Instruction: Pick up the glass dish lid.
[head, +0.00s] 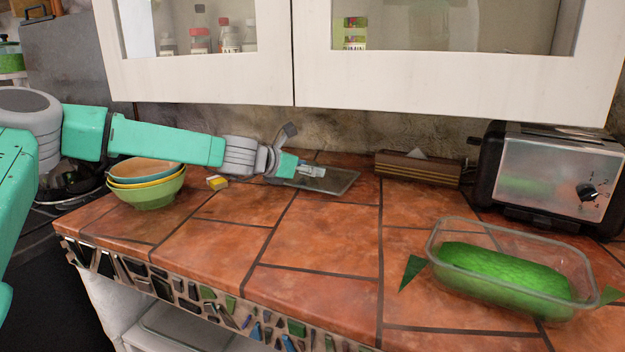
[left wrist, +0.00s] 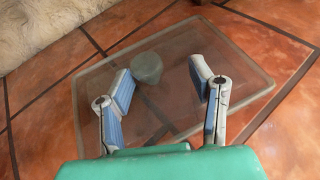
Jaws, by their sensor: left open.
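The glass dish lid (head: 342,181) lies flat on the tiled counter near the back wall, a clear rectangular pane. In the left wrist view the lid (left wrist: 238,62) fills the middle, with a round grey-green knob (left wrist: 147,67) on top. My left gripper (head: 304,160) is over the lid, its fingers partly hiding it in the head view. In the left wrist view the left gripper (left wrist: 160,82) is open and empty, with the knob ahead between its spread fingertips, nearer the left one. No contact with the knob is visible. My right gripper is not in view.
A clear dish (head: 470,286) holding a green, rounded object (head: 505,270) stands at the front right. A toaster (head: 550,180) and a brown slatted holder (head: 417,168) stand behind. Stacked bowls (head: 150,192) and a yellow item (head: 217,182) are left. Cabinets (head: 430,77) overhang. The centre counter is clear.

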